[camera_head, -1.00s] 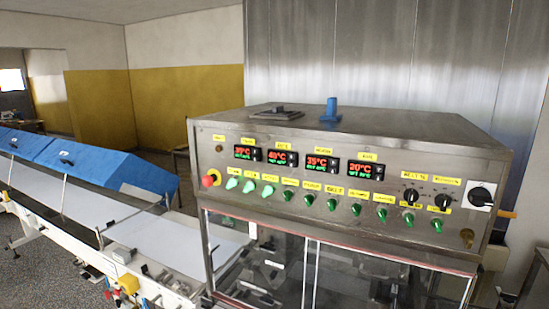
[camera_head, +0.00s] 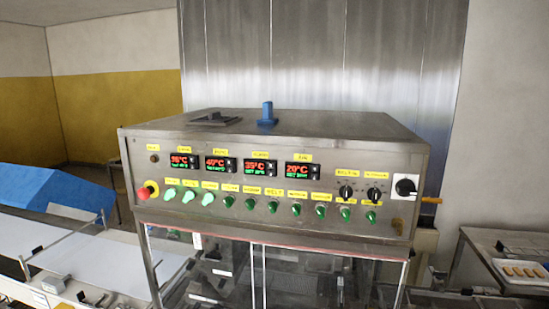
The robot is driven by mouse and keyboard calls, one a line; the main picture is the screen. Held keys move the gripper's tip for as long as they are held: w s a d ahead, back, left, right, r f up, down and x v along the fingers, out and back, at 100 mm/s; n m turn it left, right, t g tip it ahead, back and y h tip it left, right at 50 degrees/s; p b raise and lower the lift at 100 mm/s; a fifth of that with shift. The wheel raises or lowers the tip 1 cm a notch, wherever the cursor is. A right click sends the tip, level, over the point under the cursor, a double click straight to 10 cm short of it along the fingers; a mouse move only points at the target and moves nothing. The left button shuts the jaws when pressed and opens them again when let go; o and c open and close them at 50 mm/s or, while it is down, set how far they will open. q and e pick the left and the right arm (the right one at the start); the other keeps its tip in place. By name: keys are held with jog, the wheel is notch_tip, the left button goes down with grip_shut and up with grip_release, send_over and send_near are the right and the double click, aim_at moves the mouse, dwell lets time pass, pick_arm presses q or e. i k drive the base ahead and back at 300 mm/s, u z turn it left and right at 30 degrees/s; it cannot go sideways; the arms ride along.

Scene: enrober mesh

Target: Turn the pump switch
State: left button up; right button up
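A steel control panel (camera_head: 330,180) faces me in the head view. A row of green switches runs along it under small yellow labels. The switches at the left end (camera_head: 188,196) look lit pale green; those further right (camera_head: 273,206) are darker green. The labels are too small to read with certainty, so I cannot tell which switch is the pump switch. Neither of my grippers shows in the head view.
A red emergency button (camera_head: 146,191) sits at the panel's left end, a large black rotary switch (camera_head: 405,186) at its right. Four-digit-style displays (camera_head: 255,167) glow above the switches. A blue-covered conveyor (camera_head: 50,190) stands left; a side table with a tray (camera_head: 520,275) stands right.

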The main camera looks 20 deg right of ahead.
aim_at(249, 204)
jog(key=z, duration=0.85)
jog(key=k, duration=0.4)
jog(key=u, duration=1.3)
